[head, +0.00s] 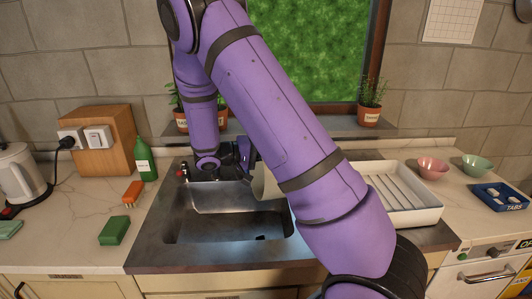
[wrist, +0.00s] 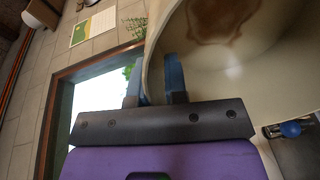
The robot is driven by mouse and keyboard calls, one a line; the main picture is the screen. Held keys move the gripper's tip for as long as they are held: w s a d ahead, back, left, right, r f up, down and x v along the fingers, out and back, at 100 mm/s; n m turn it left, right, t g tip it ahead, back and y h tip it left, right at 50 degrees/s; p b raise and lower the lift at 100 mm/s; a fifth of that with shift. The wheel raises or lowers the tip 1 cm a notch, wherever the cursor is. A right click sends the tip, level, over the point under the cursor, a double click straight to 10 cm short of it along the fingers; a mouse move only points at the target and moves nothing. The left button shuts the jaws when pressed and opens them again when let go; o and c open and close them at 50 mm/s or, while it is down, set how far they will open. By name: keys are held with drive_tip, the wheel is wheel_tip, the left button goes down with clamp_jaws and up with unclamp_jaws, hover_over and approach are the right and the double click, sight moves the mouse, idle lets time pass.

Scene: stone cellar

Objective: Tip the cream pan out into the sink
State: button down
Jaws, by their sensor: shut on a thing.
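The cream pan (wrist: 240,75) fills the upper right of the wrist view, with a brown patch on its inside. My gripper (wrist: 154,78) is shut on the pan's rim, one blue finger on each side of the wall. In the head view only a strip of the pan (head: 264,185) shows; my arm hides the rest. The pan looks tilted and is above the back right of the sink (head: 185,222). The steel sink basin looks empty apart from a dark drain spot. I cannot tell whether anything is leaving the pan.
A tap with a red mark (head: 184,172) stands behind the sink. A white dish rack (head: 425,213) is at its right. A green bottle (head: 145,158), an orange brush (head: 133,192) and a green sponge (head: 114,231) are on the left counter. Potted plants (head: 369,115) line the sill.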

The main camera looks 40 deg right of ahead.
drive_tip(key=shift+s+d+r+y, duration=0.15)
drive_tip(key=shift+d+y, duration=0.1)
drive_tip(key=shift+d, duration=0.15)
drive_tip(key=shift+s+d+r+y, duration=0.1)
drive_tip(key=shift+s+d+y, duration=0.05)
drive_tip(key=shift+d+y, duration=0.15)
drive_tip(key=shift+s+d+r+t+y, duration=0.1)
drive_tip(key=shift+d+t+y, duration=0.2)
drive_tip(key=shift+d, duration=0.15)
drive_tip(key=shift+s+d+y, duration=0.1)
drive_tip(key=shift+d+y, duration=0.15)
drive_tip(key=shift+d, duration=0.05)
drive_tip(key=shift+s+d+t+y, duration=0.3)
drive_tip(key=shift+d+y, duration=0.1)
drive_tip(key=shift+d, duration=0.2)
drive_tip(key=shift+d, duration=0.1)
drive_tip(key=shift+s+d+y, duration=0.2)
drive_tip(key=shift+d+y, duration=0.35)
drive_tip(key=shift+y, duration=0.15)
